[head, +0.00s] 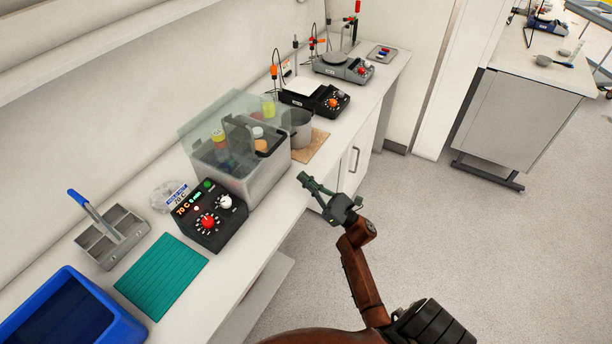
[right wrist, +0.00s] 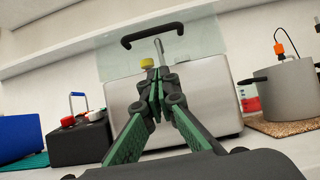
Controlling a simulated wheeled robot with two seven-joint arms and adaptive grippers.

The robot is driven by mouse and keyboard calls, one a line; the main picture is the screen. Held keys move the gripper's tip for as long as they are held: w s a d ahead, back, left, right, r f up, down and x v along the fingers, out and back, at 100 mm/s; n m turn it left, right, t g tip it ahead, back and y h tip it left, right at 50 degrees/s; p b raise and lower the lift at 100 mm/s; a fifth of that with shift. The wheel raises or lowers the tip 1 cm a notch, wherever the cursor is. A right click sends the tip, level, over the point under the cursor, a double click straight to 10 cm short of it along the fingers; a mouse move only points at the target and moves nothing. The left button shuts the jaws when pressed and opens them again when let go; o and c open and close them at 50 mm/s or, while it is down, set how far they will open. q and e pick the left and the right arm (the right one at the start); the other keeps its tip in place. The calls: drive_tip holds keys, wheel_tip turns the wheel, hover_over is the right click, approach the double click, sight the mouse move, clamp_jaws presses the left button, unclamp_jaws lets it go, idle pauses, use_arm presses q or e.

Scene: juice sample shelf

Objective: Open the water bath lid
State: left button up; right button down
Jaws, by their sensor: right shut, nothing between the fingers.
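The water bath (head: 266,178) is a grey metal tank on the counter, with a black control box (head: 212,222) at its left end. Its clear lid (head: 200,120) looks raised and tilted over the tank. The lid's black handle (right wrist: 152,35) shows high above the tank in the right wrist view. Bottles with coloured caps stand inside, including a yellow cap (right wrist: 147,63). My right gripper (head: 304,179) is shut and empty, just in front of the tank; whether it touches is unclear. It also shows in the right wrist view (right wrist: 158,84). My left gripper is out of view.
A grey pot (head: 299,128) on a cork mat (head: 312,147) stands right of the bath. A teal mat (head: 160,275), blue bin (head: 115,318) and grey caddy (head: 108,238) lie to the left. A shelf runs above. The floor in front is clear.

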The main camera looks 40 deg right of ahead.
drive_tip(key=w+a+r+p, duration=0.2)
drive_tip(key=w+r, duration=0.4)
drive_tip(key=r, duration=0.1)
drive_tip(key=shift+w+a+r+p, duration=0.2)
drive_tip(key=shift+a+r+p, duration=0.1)
drive_tip(key=shift+r, duration=0.1)
drive_tip(key=shift+r, duration=0.1)
